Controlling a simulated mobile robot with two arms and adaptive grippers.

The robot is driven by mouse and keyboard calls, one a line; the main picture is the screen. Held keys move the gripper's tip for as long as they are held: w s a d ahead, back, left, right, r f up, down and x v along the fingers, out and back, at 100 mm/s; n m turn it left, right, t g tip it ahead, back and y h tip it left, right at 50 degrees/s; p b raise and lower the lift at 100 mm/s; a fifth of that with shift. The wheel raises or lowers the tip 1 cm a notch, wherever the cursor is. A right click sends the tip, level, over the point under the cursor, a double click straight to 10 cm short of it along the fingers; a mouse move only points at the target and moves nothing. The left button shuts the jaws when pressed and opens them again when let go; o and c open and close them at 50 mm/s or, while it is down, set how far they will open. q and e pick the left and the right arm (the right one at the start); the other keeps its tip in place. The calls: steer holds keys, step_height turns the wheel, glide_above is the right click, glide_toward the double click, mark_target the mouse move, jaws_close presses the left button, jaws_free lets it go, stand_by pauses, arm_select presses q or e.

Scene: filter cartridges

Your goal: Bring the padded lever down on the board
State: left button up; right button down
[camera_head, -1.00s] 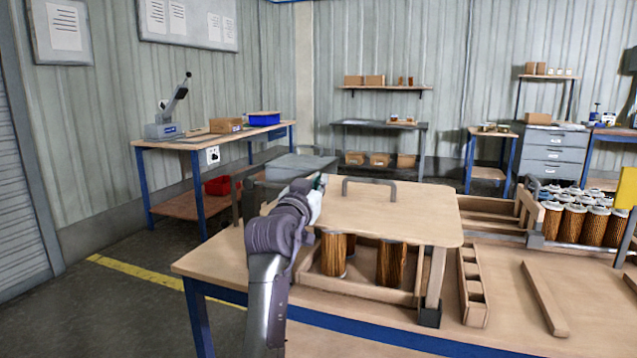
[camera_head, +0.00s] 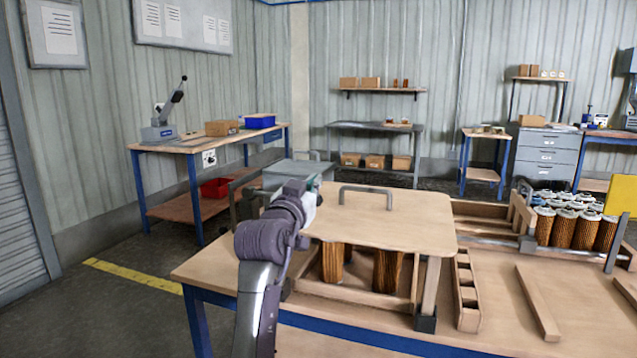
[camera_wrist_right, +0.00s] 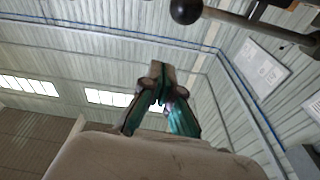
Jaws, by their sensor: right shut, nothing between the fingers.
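The wooden board (camera_head: 390,228) lies flat over several brown pleated cartridges (camera_head: 387,270) on the near table, with a grey bow handle (camera_head: 366,188) on top. My right gripper (camera_head: 313,186) is at the board's far left corner, partly hidden by my own wrist. In the right wrist view its teal fingers (camera_wrist_right: 161,103) are closed together with nothing between them. A rod with a black ball end (camera_wrist_right: 186,11) crosses the top of that view, apart from the fingers; I cannot tell whether it belongs to the padded lever. No pad is clearly visible. My left gripper is out of view.
A wooden divider rack (camera_head: 466,292) and a loose wooden bar (camera_head: 537,303) lie right of the board. Several white-capped cartridges (camera_head: 562,227) stand at the far right. A side bench at left carries a lever press (camera_head: 160,132) and a blue bin (camera_head: 259,121).

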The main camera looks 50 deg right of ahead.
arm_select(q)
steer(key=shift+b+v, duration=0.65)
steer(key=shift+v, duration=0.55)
arm_select(e)
steer(key=shift+v, duration=2.75)
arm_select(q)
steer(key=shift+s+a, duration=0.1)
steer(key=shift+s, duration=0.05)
arm_select(e)
steer(key=shift+r, duration=0.1)
